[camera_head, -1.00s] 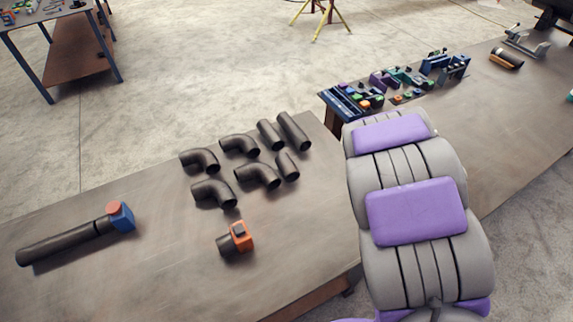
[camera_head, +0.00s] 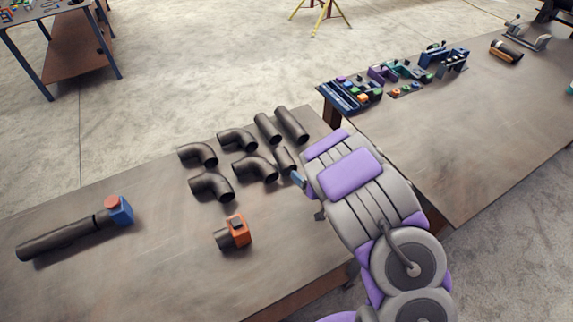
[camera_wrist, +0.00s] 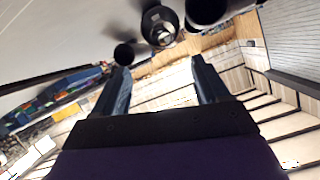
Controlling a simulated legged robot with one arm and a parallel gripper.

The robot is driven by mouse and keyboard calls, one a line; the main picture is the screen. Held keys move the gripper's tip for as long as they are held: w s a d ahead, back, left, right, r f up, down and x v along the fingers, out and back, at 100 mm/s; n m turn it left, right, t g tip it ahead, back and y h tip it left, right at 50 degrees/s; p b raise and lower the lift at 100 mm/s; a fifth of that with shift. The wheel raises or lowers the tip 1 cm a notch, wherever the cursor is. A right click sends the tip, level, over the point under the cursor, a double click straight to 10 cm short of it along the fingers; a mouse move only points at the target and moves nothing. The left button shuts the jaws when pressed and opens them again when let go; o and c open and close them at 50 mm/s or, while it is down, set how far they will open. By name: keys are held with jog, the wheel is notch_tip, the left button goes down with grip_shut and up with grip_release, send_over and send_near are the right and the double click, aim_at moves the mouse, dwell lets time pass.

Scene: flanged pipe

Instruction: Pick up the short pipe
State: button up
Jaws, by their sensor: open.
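Several dark pipe pieces lie on the near table. The shortest straight one, the short pipe (camera_head: 285,157), lies right of the elbows and nearer than two longer straight pipes (camera_head: 291,125) (camera_head: 267,128). My gripper (camera_head: 299,178) is at its near right end, partly hidden by my arm; contact cannot be told. In the wrist view my gripper (camera_wrist: 159,63) is open, both fingers apart with nothing between them. Several round dark pipe ends show beyond the fingertips, one of them at centre (camera_wrist: 160,25); I cannot tell which is the short pipe.
Several elbows (camera_head: 257,168) lie close left of the short pipe. An orange-clamped stub (camera_head: 236,233) lies nearer, and a long pipe with a blue clamp (camera_head: 65,237) at left. A second table (camera_head: 470,150) with coloured tools stands at right. The near table's front is mostly clear.

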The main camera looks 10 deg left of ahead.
aim_at(286, 160)
jog(key=x, duration=0.5)
jog(key=a+b+x, duration=0.1)
jog(key=x, duration=0.1)
jog(key=shift+a, duration=0.15)
jog(key=shift+w+f, duration=0.1)
jog(key=shift+w, duration=0.2)
jog(key=shift+w+f, duration=0.1)
jog(key=shift+w, duration=0.15)
jog(key=b+x, duration=0.1)
jog(key=x, duration=0.4)
jog(key=shift+s+a, duration=0.1)
jog(key=shift+a, duration=0.1)
jog(key=shift+d, duration=0.15)
jog(key=shift+d, duration=0.1)
jog(key=shift+c, duration=0.3)
jog(key=c, duration=1)
jog(key=shift+o, duration=0.2)
